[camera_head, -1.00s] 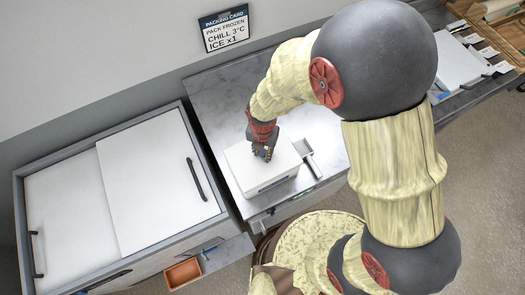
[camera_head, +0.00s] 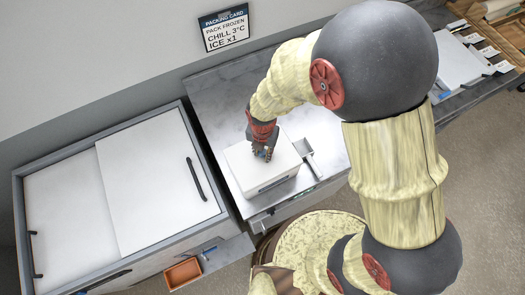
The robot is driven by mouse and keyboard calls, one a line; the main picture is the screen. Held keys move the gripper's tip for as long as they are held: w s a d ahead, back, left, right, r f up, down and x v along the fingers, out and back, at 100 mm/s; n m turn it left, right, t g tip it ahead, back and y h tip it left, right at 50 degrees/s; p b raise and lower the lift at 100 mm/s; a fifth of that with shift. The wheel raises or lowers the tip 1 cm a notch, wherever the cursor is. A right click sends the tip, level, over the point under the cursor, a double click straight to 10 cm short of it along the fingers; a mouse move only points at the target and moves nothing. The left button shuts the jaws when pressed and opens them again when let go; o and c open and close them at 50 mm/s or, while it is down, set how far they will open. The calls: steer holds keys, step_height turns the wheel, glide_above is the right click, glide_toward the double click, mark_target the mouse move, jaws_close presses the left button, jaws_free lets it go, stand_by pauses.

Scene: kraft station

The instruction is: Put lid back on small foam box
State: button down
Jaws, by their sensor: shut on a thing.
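The small foam box (camera_head: 272,186) is white and stands on the grey metal counter (camera_head: 215,98), just right of the chest with white sliding panels. A white lid (camera_head: 241,158) appears to lie flat over its top; from this angle I cannot tell whether it is fully seated. My gripper (camera_head: 265,155) is over the middle of the lid, pointing down, and shut on it, probably at a part hidden beneath the fingers. My wrist and arm hide the back of the box top.
A small grey metal tray or scoop (camera_head: 308,158) lies close to the box's right side. The chest (camera_head: 160,180) with sliding panels and black handles stands at left. An orange-brown bin (camera_head: 183,273) is at the front. A packing card (camera_head: 224,28) hangs on the wall.

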steer(key=c, duration=1.5)
jaws_free()
steer(key=shift+o, duration=0.2)
steer(key=o, duration=0.4)
steer(key=shift+o, duration=0.4)
steer(key=shift+r, duration=0.1)
steer(key=shift+r+p, duration=2.35)
steer(key=shift+r, duration=1.1)
steer(key=c, duration=0.4)
jaws_close()
